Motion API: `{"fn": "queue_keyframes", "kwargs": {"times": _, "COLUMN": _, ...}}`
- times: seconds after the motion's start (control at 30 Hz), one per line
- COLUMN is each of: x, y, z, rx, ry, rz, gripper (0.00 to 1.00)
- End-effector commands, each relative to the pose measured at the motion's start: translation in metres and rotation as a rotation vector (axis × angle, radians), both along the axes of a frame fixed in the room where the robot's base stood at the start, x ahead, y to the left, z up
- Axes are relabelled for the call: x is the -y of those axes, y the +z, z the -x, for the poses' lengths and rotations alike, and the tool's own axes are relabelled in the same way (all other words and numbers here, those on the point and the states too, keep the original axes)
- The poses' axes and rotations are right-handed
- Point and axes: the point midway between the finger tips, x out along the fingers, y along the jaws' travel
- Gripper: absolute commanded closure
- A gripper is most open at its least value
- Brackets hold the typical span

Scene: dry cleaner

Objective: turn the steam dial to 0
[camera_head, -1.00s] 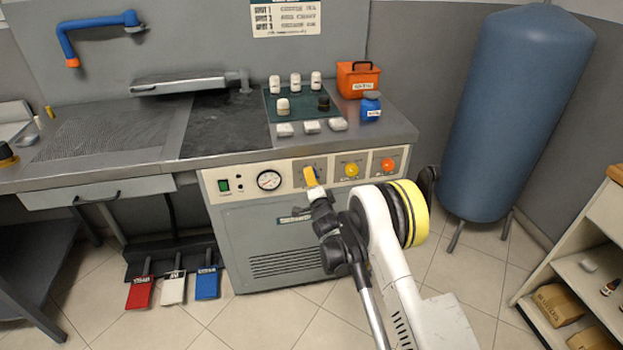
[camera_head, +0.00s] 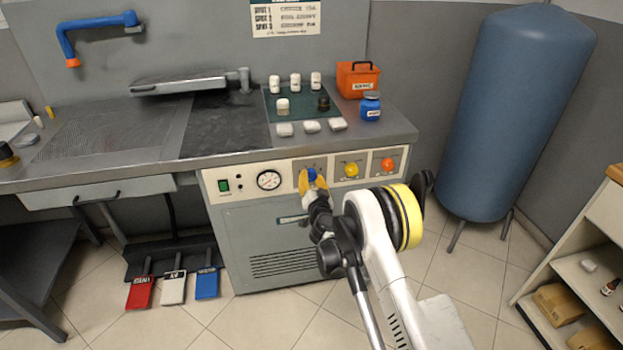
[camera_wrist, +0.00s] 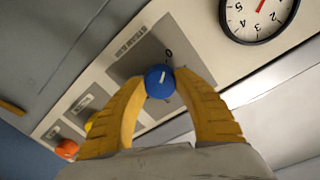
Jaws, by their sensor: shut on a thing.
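The steam dial is a blue round knob (camera_head: 311,174) with a white pointer line, on a grey plate of the machine's front panel. In the wrist view the blue knob (camera_wrist: 159,81) sits between the yellow fingertips of my gripper (camera_wrist: 160,84), which touch it on both sides. A "0" mark shows on the plate just above and right of the knob; its white line slants up and to the right, roughly towards that mark. Other scale marks are hidden or too small to read. In the head view my gripper (camera_head: 312,182) reaches the panel from below.
A pressure gauge (camera_head: 269,180) and a green switch (camera_head: 224,185) lie left of the dial. A yellow knob (camera_head: 351,170) and an orange knob (camera_head: 387,165) lie close on its right. The counter edge overhangs above. Open floor lies in front.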

Motion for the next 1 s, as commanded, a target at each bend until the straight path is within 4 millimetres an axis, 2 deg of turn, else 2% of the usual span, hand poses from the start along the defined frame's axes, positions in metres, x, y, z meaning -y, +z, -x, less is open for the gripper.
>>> {"fn": "queue_keyframes", "kwargs": {"times": 0.6, "x": -0.0022, "y": -0.0002, "z": 0.0006, "rx": 0.011, "ry": 0.003, "rz": 0.037, "gripper": 0.94}}
{"fn": "queue_keyframes", "kwargs": {"times": 0.63, "x": -0.0021, "y": -0.0003, "z": 0.0006, "rx": 0.011, "ry": 0.003, "rz": 0.037, "gripper": 0.55}}
{"fn": "queue_keyframes", "kwargs": {"times": 0.7, "x": -0.0019, "y": -0.0003, "z": 0.0005, "rx": 0.011, "ry": 0.003, "rz": 0.037, "gripper": 0.39}}
{"fn": "queue_keyframes", "kwargs": {"times": 1.0, "x": -0.0004, "y": -0.0003, "z": 0.0017, "rx": 0.01, "ry": 0.001, "rz": 0.037, "gripper": 0.39}}
